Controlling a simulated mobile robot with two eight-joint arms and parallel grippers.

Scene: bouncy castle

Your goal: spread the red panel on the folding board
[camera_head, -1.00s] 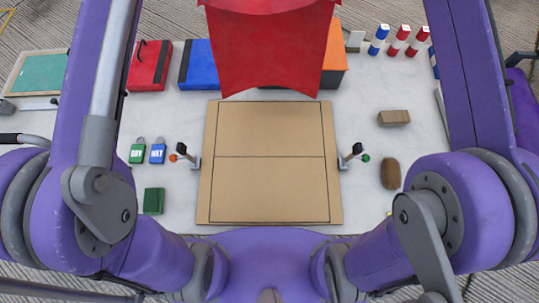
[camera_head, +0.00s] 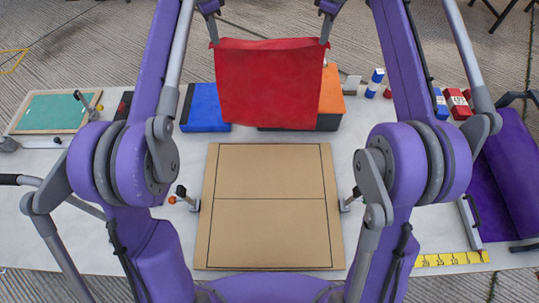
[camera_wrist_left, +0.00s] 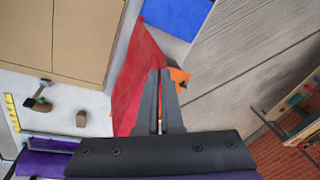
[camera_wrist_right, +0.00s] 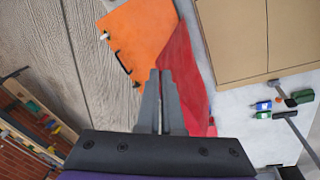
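The red panel (camera_head: 268,85) hangs as a slightly creased sheet beyond the far edge of the folding board, above the table. My left gripper (camera_head: 212,40) is shut on its upper left corner and my right gripper (camera_head: 325,42) on its upper right corner. The panel also shows beside the closed fingers in the left wrist view (camera_wrist_left: 138,75) and the right wrist view (camera_wrist_right: 185,75). The tan folding board (camera_head: 268,235) lies flat and bare on the table, with black outlines and a middle line. The panel's lower edge appears just beyond the board's far edge.
A blue item (camera_head: 204,108) and an orange-topped box (camera_head: 331,100) stand behind the board, partly covered by the panel. Small clamps (camera_head: 181,196) (camera_head: 349,198) flank the board. A yellow tape (camera_head: 450,258) lies at the right.

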